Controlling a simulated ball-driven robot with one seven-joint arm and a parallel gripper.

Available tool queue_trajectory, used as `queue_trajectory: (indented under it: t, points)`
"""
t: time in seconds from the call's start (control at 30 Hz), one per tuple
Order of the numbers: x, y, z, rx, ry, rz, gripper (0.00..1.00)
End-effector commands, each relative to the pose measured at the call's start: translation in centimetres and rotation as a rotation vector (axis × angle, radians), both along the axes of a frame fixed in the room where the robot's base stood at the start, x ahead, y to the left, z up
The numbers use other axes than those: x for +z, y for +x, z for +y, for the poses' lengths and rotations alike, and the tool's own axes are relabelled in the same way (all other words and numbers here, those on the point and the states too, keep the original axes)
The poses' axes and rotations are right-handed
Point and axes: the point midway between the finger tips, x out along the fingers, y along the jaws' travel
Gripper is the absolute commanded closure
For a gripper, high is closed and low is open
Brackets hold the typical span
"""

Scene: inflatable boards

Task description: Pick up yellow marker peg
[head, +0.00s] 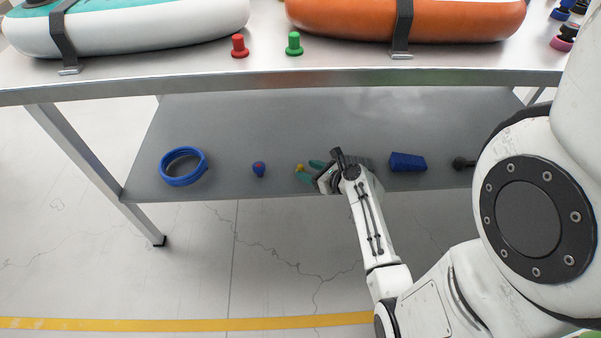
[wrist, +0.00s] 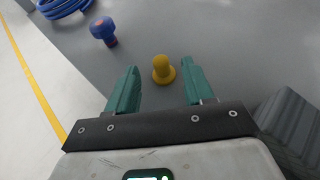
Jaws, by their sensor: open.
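The yellow marker peg (wrist: 163,70) stands upright on the lower shelf, with a round base and a knob top. In the head view it is a small yellow spot (head: 300,168) at the end of my arm, partly hidden. My gripper (wrist: 160,82) is open, with one green finger on each side of the peg. The peg shows between the fingers near their tips, closer to the right finger, and neither finger visibly touches it. In the head view my gripper (head: 309,171) is low over the lower shelf.
On the lower shelf (head: 230,125) are a blue peg (head: 259,169), a coiled blue hose (head: 183,167), a blue block (head: 408,162) and a grey ribbed block (wrist: 292,125) beside my gripper. The tabletop above holds a red peg (head: 239,46), a green peg (head: 294,44) and two inflatable boards.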

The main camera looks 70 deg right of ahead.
Motion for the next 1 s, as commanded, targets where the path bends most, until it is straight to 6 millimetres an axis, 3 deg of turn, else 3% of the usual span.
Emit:
queue_trajectory:
  t: [0.27,0.57,1.0]
  points:
    - [-1.6,3.2,-1.5,0.002,-0.001,0.001,0.48]
    - [-1.5,3.7,-1.7,0.002,-0.001,0.001,0.48]
    - [-1.5,3.7,-1.6,0.002,-0.001,0.001,0.89]
